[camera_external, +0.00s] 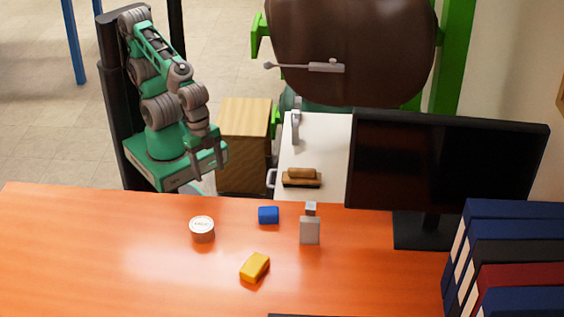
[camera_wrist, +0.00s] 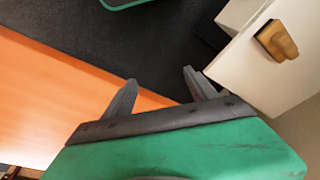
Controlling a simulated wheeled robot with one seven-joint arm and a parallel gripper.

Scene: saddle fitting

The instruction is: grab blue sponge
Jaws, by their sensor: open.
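The blue sponge (camera_external: 268,215) is a small blue block lying on the orange desk (camera_external: 110,240), near its far edge. My gripper (camera_external: 201,165) is raised near the desk's far edge, to the left of the sponge and apart from it. In the wrist view my gripper (camera_wrist: 160,88) shows two grey fingers spread apart with nothing between them. The sponge does not show in the wrist view.
A yellow block (camera_external: 255,267), a round white-topped tin (camera_external: 202,229) and a small grey box (camera_external: 310,231) surround the sponge. A monitor (camera_external: 445,160) and binders (camera_external: 510,260) stand right. A brush (camera_external: 301,178) lies on a white surface (camera_external: 320,150) behind.

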